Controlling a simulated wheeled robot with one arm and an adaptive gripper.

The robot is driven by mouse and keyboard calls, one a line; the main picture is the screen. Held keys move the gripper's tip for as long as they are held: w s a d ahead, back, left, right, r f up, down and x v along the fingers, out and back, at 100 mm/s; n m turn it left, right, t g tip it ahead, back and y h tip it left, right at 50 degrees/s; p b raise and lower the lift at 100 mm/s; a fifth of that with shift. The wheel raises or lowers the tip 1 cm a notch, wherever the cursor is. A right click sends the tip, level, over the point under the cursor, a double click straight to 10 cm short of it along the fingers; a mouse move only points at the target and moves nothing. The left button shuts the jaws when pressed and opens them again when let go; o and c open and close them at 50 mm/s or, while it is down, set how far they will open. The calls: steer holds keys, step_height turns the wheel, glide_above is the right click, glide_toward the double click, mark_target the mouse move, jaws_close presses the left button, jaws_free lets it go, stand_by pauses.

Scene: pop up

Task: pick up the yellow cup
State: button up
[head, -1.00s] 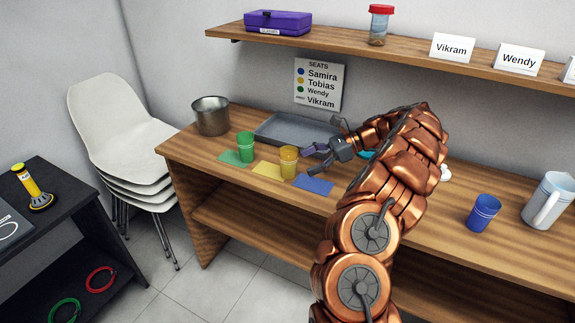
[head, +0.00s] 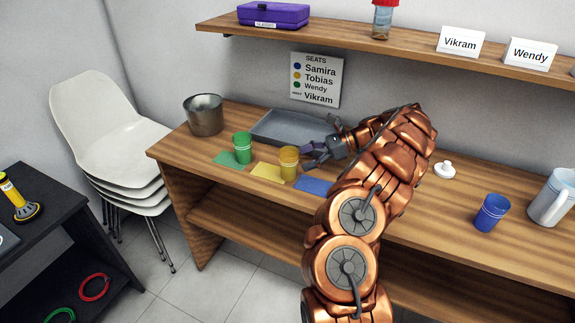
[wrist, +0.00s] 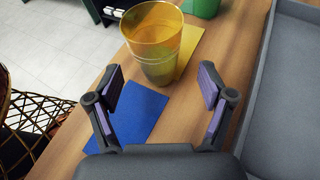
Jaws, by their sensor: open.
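The yellow cup (head: 289,163) stands upright on the wooden table, at the right edge of the yellow mat (head: 266,173). In the wrist view the yellow cup (wrist: 153,40) is just ahead of the fingertips, roughly centred between them. My gripper (head: 312,156) is open and empty, beside the cup on its right in the head view. In the wrist view both fingers of my gripper (wrist: 161,88) are spread apart, over the table near the blue mat (wrist: 135,108). They do not appear to enclose the cup.
A green cup (head: 242,147) stands left of the yellow cup. A grey tray (head: 287,121) lies behind, close to my gripper. A metal pot (head: 204,115) stands at the table's left end, and a blue cup (head: 491,212) and pitcher (head: 553,198) at the right.

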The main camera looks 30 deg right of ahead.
mark_target(291, 165)
steer(key=shift+p+x, duration=0.4)
steer(key=shift+x, duration=0.55)
steer(key=x, duration=0.1)
steer(key=p+x, duration=0.1)
steer(key=x, duration=0.1)
steer(key=shift+s+a, duration=0.2)
steer(key=shift+s, duration=0.05)
steer(key=shift+w+a+f, duration=0.1)
steer(key=shift+w+f, duration=0.05)
steer(key=shift+f, duration=0.1)
steer(key=c, duration=1.3)
